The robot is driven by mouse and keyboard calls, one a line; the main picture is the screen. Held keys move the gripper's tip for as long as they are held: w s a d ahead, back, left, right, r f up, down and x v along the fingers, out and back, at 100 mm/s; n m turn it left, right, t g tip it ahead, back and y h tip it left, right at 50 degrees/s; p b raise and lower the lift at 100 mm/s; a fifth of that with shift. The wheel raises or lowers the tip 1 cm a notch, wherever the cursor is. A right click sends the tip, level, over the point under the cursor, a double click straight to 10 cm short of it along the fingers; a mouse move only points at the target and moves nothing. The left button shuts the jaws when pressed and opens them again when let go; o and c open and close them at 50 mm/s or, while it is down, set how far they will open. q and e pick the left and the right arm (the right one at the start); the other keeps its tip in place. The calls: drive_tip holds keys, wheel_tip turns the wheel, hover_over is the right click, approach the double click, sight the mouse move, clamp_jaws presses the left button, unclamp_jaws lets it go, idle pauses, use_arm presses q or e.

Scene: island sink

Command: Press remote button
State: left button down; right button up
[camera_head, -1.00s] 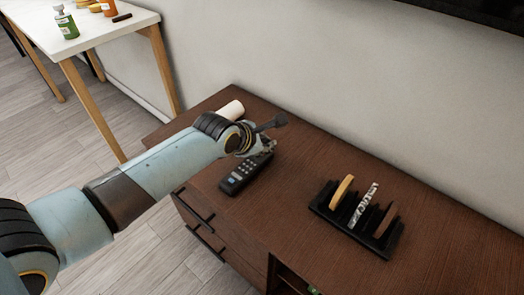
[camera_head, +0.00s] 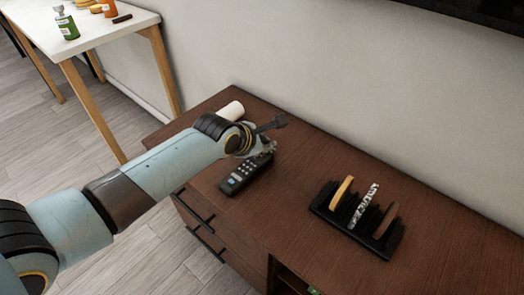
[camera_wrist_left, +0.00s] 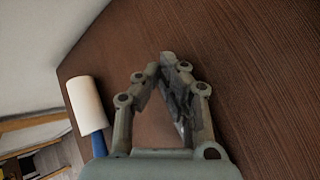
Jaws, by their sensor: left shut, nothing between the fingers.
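The black remote (camera_head: 243,178) lies on the dark wooden cabinet top, with its buttons facing up and a pale patch near its front end. My left gripper (camera_head: 268,150) is shut and empty, with its fingers over the far end of the remote. I cannot tell whether the fingertips touch it. In the left wrist view the closed fingers (camera_wrist_left: 170,62) point down at the brown wood. The remote cannot be made out in that view. My right gripper is not in view.
A white cylinder (camera_head: 231,110) lies behind my left wrist. A black rack (camera_head: 384,250) holding several upright slabs stands to the right. A white table (camera_head: 90,43) with bottles is at the upper left. The cabinet top between remote and rack is clear.

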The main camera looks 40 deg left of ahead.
use_arm(q)
drive_tip(key=shift+f, duration=0.2)
drive_tip(key=shift+f, duration=0.35)
idle(0.4)
drive_tip(key=shift+r+p, duration=0.6)
drive_tip(key=shift+p, duration=0.2)
wheel_tip(320, 180, up, 6)
drive_tip(key=p, duration=0.7)
